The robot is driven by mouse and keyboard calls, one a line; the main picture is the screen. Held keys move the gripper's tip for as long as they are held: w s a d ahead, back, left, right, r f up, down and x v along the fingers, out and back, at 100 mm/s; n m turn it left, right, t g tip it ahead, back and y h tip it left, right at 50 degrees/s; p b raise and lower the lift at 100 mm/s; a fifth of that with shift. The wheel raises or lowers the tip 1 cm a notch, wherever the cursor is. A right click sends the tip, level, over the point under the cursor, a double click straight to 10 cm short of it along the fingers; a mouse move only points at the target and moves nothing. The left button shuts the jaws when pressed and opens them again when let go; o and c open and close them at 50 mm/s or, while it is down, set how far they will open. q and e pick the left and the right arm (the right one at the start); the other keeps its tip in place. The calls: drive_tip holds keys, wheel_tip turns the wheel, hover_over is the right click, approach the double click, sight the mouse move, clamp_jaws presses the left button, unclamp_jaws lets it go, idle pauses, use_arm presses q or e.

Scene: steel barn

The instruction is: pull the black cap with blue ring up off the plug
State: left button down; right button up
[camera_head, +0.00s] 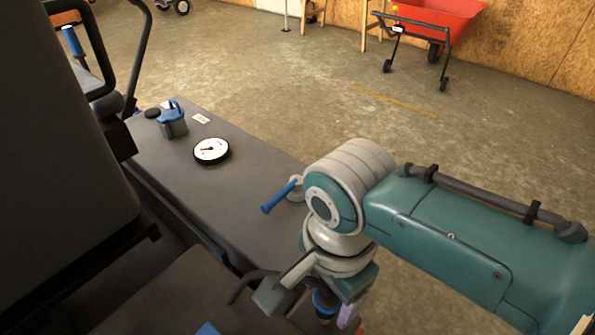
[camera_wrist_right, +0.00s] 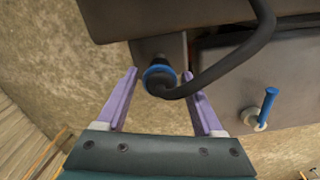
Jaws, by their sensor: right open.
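The black cap with blue ring (camera_wrist_right: 159,79) shows in the middle of the right wrist view, on a dark grey surface, with its far part hidden. It lies between the two purple fingers of my right gripper (camera_wrist_right: 162,84), which are apart, with a visible gap on both sides. The plug under the cap cannot be made out. In the head view my right gripper (camera_head: 334,312) is at the bottom, low beside the machine, and the cap (camera_head: 325,300) is partly hidden by it. My left gripper is not in view.
A black hose (camera_wrist_right: 236,66) curves down to the cap, close to the right finger. A red cart (camera_head: 440,18) stands far off.

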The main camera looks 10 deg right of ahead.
sight(328, 294)
wheel_tip(328, 294, up, 9)
drive_tip(key=p, duration=0.4)
drive_tip(key=shift+r+p, duration=0.15)
drive_tip(key=shift+p, duration=0.25)
drive_tip(key=shift+r, duration=0.35)
drive_tip(key=s+d+r+n+t+p, duration=0.2)
drive_tip(key=s+d+r+n+p, duration=0.2)
drive_tip(key=s+r+n+p, duration=0.45)
drive_tip(key=s+d+r+n+t+p, duration=0.1)
drive_tip(key=s+d+r+n+p, duration=0.4)
drive_tip(key=r, duration=0.6)
wheel_tip(328, 294, up, 38)
drive_tip(key=w+n+p, duration=0.1)
drive_tip(key=n+p, duration=0.1)
drive_tip(key=p, duration=3.4)
drive_tip(key=shift+w+r+t+p, duration=0.15)
drive_tip(key=shift+r+t+p, duration=0.05)
drive_tip(key=shift+t+p, duration=0.1)
drive_tip(key=shift+d, duration=0.1)
